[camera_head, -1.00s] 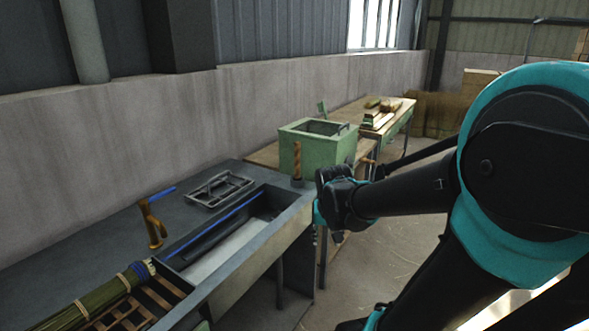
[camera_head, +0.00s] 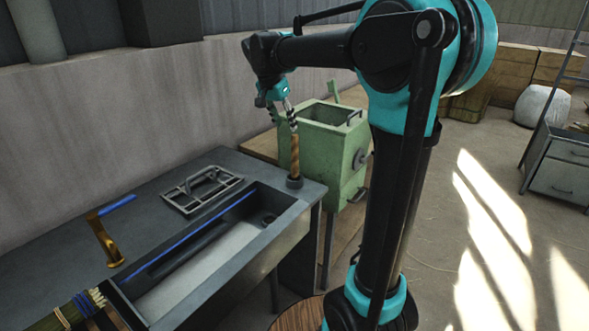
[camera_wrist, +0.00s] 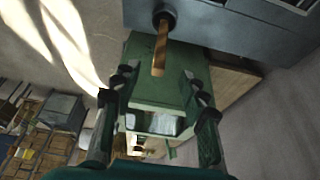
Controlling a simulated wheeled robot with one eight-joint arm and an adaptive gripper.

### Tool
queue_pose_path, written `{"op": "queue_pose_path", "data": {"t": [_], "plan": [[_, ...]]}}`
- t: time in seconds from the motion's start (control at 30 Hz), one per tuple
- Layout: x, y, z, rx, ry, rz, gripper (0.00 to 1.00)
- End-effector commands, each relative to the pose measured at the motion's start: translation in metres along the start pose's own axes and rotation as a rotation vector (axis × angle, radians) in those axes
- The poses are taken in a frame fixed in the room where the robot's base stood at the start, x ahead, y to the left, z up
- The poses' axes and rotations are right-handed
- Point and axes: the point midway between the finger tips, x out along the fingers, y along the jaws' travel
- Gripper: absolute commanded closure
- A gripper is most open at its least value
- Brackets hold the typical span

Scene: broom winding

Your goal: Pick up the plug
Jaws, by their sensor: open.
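The plug (camera_head: 295,158) stands upright on the counter corner beside the sink. It has a brown wooden handle and a dark round base, and also shows in the wrist view (camera_wrist: 160,54). My gripper (camera_head: 285,117) is near the top of the handle in the head view, with fingers pointing down. In the wrist view my gripper (camera_wrist: 159,84) has its fingers spread, and the handle's end shows between and a little beyond the tips. I cannot tell whether a finger touches the handle. The sink (camera_head: 190,272) has a dark drain hole (camera_head: 268,219) at its far end.
A green metal box (camera_head: 325,150) stands just behind the plug. A grey metal rack (camera_head: 203,188) and a brass faucet (camera_head: 105,240) are on the counter (camera_head: 60,262). A bound broom bundle (camera_head: 80,308) lies at the near end. Open floor lies to the right.

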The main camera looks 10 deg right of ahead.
Motion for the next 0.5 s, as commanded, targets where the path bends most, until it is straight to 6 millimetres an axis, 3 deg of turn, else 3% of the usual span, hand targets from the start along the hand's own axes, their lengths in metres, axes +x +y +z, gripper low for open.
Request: {"op": "queue_pose_path", "data": {"t": [0.5], "plan": [[0.097, 0.0, 0.0, 0.0, -0.001, -0.001, 0.57]]}}
